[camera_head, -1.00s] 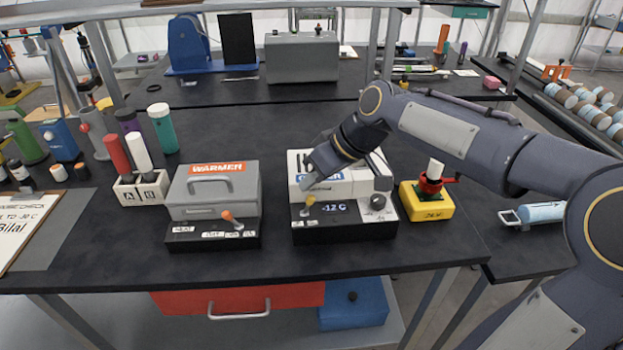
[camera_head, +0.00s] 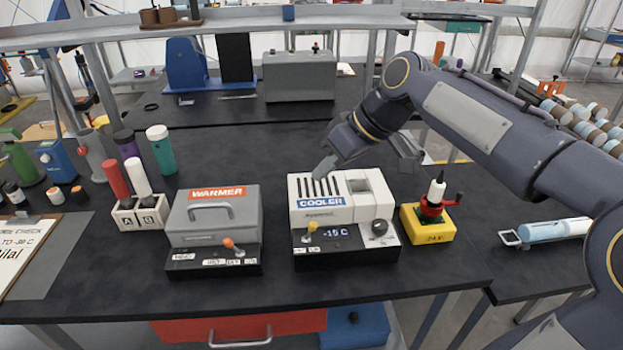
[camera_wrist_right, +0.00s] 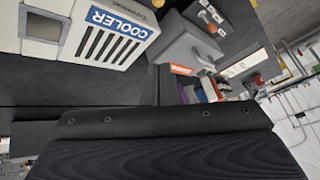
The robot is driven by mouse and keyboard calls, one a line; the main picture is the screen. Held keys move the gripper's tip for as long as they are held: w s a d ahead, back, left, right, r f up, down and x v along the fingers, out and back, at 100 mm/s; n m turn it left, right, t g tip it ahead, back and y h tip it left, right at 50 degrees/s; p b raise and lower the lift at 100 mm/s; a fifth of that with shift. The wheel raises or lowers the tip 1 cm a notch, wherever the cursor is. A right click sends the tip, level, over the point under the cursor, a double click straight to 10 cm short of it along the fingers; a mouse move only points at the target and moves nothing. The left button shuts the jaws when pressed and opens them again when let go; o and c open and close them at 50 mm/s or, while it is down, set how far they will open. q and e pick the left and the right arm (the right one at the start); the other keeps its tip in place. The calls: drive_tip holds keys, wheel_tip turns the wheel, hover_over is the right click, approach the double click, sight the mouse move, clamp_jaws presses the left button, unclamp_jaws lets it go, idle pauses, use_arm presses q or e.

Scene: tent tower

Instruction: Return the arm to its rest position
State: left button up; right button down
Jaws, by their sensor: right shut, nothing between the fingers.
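My right gripper (camera_head: 325,165) is shut and empty. It is above and behind the white cooler (camera_head: 308,212), and its arm comes in from the right. The cooler has a slotted top, a blue label, a yellow lever, a dark knob and a lit display. In the right wrist view the cooler (camera_wrist_right: 133,45) appears sideways at the upper left, and nothing is held there. The dark body across the bottom of that view is part of my own arm or gripper. My left gripper is not in view.
The grey warmer (camera_head: 213,218) stands left of the cooler. A yellow block (camera_head: 428,227) with a red clamp holding a white-and-black bottle stands right of it. A rack (camera_head: 138,215) with red and white tubes is farther left. A shelf beam (camera_head: 240,32) crosses behind.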

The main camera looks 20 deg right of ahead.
drive_tip(key=shift+s+d+r, duration=0.25)
drive_tip(key=shift+r, duration=0.15)
drive_tip(key=shift+s, duration=0.1)
